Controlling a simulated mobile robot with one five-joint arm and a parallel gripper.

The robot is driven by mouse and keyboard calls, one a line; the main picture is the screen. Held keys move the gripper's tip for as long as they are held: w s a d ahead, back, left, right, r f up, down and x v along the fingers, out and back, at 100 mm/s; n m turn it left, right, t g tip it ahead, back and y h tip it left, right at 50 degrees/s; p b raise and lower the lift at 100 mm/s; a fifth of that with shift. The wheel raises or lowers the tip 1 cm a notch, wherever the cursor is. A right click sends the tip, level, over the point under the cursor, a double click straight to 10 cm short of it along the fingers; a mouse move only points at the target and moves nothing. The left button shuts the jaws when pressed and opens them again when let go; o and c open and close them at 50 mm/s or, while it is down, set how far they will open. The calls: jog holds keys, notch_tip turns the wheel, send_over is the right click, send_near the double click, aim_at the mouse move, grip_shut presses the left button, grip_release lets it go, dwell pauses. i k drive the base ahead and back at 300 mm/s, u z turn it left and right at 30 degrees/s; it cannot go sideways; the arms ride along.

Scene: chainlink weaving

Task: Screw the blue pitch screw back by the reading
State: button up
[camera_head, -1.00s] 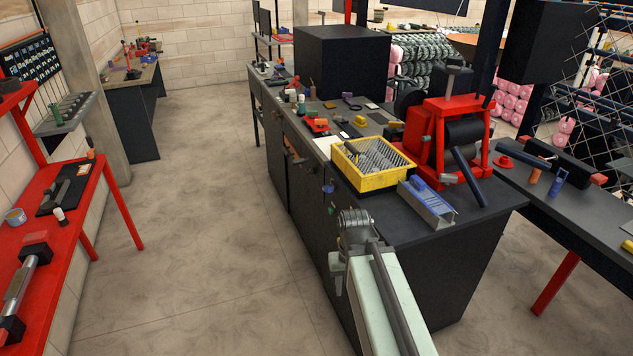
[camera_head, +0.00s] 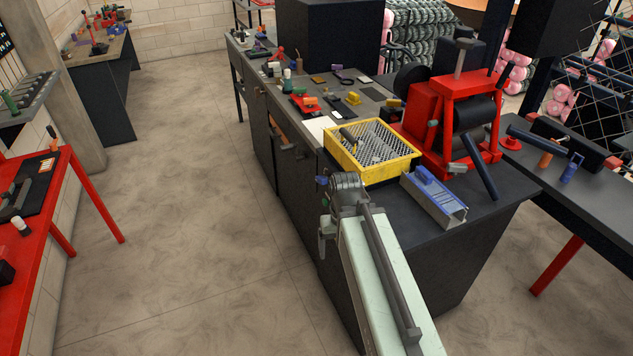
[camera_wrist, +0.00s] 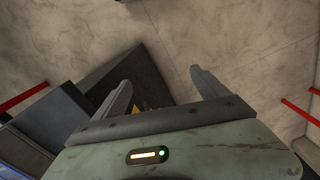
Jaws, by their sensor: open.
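A small blue part (camera_head: 321,181) shows at the bench's front side, just left of my wrist. Another blue piece (camera_head: 572,168) stands on the right-hand bench beside an orange one. I cannot tell which of these, if either, is the pitch screw. No reading is legible.
A yellow basket (camera_head: 375,178), a metal channel with blue on it (camera_head: 434,195) and a red roller machine (camera_head: 455,120) stand on the workbench. A red table (camera_head: 52,215) is at left. The floor (camera_head: 190,200) between is clear.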

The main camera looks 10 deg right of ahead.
aim_at(319, 179)
jog(key=u, duration=2.65)
jog(key=k, duration=0.7)
jog(key=z, duration=1)
jog(key=i, duration=1)
jog(key=u, duration=0.05)
